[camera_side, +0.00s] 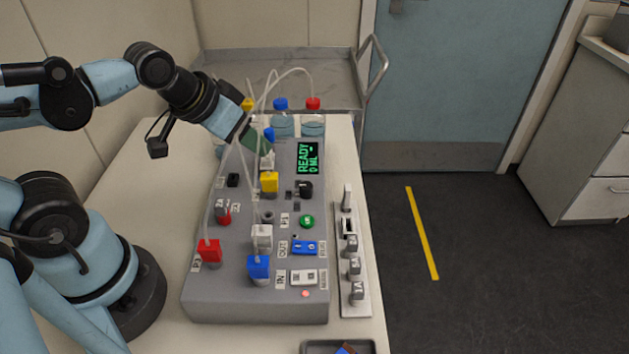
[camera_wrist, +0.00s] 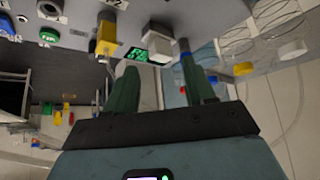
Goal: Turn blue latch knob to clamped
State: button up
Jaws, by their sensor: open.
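The grey device (camera_side: 205,300) stands on the table in the side view, with several coloured knobs on top. A small blue part (camera_side: 269,133) shows at its far end, right beside my gripper (camera_side: 258,143). A larger blue knob (camera_side: 259,267) sits at the near end by the IN label, away from my gripper. In the wrist view the green fingers of my gripper (camera_wrist: 160,88) are apart, with nothing held. A blue-banded grey post (camera_wrist: 184,52) stands close to the right finger, which partly hides it. I cannot tell whether they touch, nor which way the latch points.
A yellow knob (camera_side: 269,183) and a white block (camera_side: 262,237) rise from the device, with thin tubes arching above. Capped bottles (camera_side: 283,123) stand behind. A strip of grey tools (camera_side: 357,292) lies to the right. The lit display (camera_side: 308,158) reads READY.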

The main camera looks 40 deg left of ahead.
jog(key=shift+c, duration=0.6)
